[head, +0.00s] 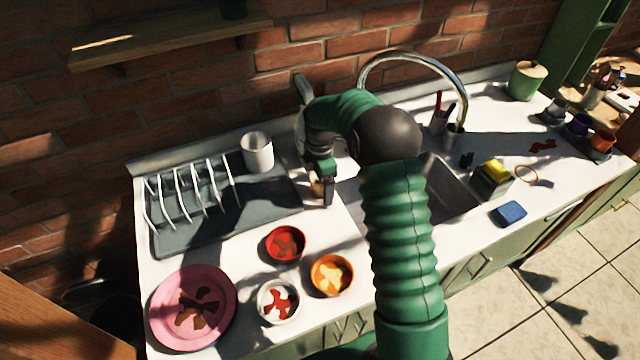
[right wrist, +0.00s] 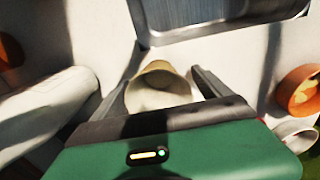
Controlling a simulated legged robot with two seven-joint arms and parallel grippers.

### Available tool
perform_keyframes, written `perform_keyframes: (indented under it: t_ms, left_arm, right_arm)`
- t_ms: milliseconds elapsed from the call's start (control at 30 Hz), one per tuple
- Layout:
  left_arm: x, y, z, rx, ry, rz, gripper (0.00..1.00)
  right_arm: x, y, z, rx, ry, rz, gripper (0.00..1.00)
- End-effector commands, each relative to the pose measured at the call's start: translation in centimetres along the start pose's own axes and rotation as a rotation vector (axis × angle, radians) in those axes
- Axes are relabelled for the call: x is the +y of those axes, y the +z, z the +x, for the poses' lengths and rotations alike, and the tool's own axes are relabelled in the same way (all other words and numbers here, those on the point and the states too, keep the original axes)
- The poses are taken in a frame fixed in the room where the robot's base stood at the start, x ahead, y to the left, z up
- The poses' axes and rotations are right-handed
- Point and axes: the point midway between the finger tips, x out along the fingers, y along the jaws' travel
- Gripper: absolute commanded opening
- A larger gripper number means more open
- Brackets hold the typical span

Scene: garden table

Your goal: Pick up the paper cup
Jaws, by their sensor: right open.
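The paper cup (right wrist: 160,78) is tan and shows in the right wrist view between the two open fingers of my right gripper (right wrist: 164,88). A gap shows on both sides of it, and its lower part is partly hidden by the gripper body. In the head view only a small tan piece of the cup (head: 317,187) shows beside my right gripper (head: 326,192), left of the sink; the arm and gripper hide the rest. The gripper points down at the counter. My left gripper is not in view.
The sink (head: 447,190) and curved tap (head: 412,58) are to the right. A dark drainboard with a rack (head: 190,190) and a white cup (head: 257,153) are to the left. Red (head: 286,244), orange (head: 331,275) and white (head: 278,301) bowls and a pink plate (head: 170,315) stand in front.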

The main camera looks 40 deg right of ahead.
Motion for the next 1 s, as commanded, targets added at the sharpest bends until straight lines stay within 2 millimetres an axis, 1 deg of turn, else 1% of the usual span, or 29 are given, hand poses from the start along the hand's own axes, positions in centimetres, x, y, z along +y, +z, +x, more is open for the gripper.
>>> perform_keyframes:
  t_ms: [133, 600, 800, 867, 967, 1000]
  left_arm:
    - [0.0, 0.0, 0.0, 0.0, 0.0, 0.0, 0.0]
    - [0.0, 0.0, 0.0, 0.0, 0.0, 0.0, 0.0]
    - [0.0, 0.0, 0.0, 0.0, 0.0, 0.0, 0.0]
    - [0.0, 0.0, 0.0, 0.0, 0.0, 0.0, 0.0]
    - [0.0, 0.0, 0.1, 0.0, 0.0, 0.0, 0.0]
    - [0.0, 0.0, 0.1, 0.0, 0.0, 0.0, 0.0]
  right_arm:
    - [0.0, 0.0, 0.0, 0.0, 0.001, 0.0, 0.87]
    - [0.0, 0.0, -0.1, -0.001, 0.001, 0.0, 0.26]
    - [0.0, 0.0, -0.1, 0.0, 0.001, 0.0, 0.25]
    - [0.0, 0.0, -0.5, 0.0, 0.001, 0.0, 0.25]
    - [0.1, 0.1, -2.0, -0.001, 0.005, 0.001, 0.25]
    - [0.1, 0.1, -2.9, -0.001, 0.006, 0.001, 0.25]
